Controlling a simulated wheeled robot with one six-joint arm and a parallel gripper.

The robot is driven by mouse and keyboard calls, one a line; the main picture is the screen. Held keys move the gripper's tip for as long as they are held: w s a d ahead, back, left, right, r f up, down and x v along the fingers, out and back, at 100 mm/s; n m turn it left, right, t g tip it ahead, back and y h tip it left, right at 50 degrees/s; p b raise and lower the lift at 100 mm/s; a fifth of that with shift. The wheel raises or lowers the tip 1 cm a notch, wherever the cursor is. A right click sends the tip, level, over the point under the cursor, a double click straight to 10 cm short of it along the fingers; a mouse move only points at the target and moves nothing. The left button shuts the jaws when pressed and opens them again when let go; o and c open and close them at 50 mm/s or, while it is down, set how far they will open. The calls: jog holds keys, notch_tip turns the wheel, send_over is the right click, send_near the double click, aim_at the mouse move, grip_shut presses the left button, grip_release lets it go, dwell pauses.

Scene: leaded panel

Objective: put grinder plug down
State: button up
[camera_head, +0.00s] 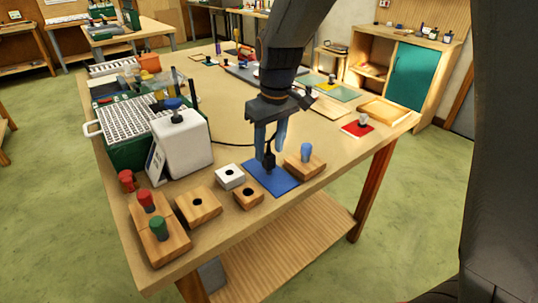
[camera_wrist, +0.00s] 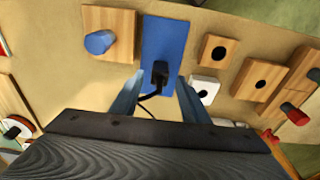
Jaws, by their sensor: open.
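The grinder plug (camera_head: 269,160) is a small black plug with a black cord, standing on a blue mat (camera_head: 284,184) near the table's front edge. In the wrist view the plug (camera_wrist: 160,70) is on the lower part of the blue mat (camera_wrist: 165,40), with its cord running down toward my gripper. My gripper (camera_head: 269,150) points down over the mat, its two blue-grey fingers on either side of the plug. In the wrist view the fingers (camera_wrist: 158,95) are apart, with gaps between them and the plug. The plug's underside is hidden.
A wooden block with a blue peg (camera_head: 306,153) stands right of the mat. A white socket block (camera_head: 230,177) and wooden socket blocks (camera_head: 248,195) stand left. The white grinder box (camera_head: 183,147) is behind them.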

notch_tip(320, 180, up, 9)
jog(key=b, duration=0.2)
jog(key=s+d+f+m, duration=0.6)
jog(key=s+d+f, duration=0.8)
jog(key=s+d, duration=0.1)
jog(key=shift+s+d+f+m+h, duration=0.15)
jog(key=shift+s+f+m+h, duration=0.15)
jog(key=shift+f+m+h, duration=0.1)
